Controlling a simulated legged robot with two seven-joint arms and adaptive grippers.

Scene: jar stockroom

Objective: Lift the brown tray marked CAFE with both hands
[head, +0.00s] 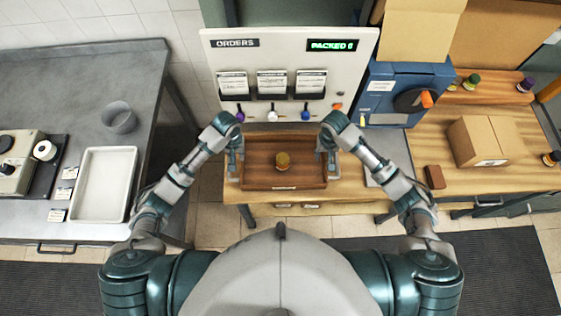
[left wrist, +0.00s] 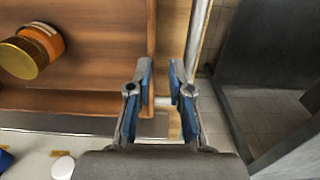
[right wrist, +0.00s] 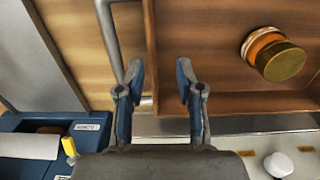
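The brown tray (head: 258,181) sits on the wooden bench in front of the white board. Its front label is too small to read. One amber jar with a gold lid (head: 282,161) stands in it; the jar also shows in both wrist views (left wrist: 30,52) (right wrist: 273,54). My left gripper (head: 235,166) is at the tray's left end and my right gripper (head: 325,162) at its right end, both pointing down. In the wrist views a grey metal handle runs beside each end wall. Both grippers (left wrist: 161,75) (right wrist: 160,72) show a gap between their fingers near the handles.
The white orders board (head: 290,80) stands behind the tray. A blue machine (head: 400,85) is behind right. A cardboard box (head: 488,141) and several jars are on the right bench. A grey table with a white tray (head: 104,184) is at left, across a floor gap.

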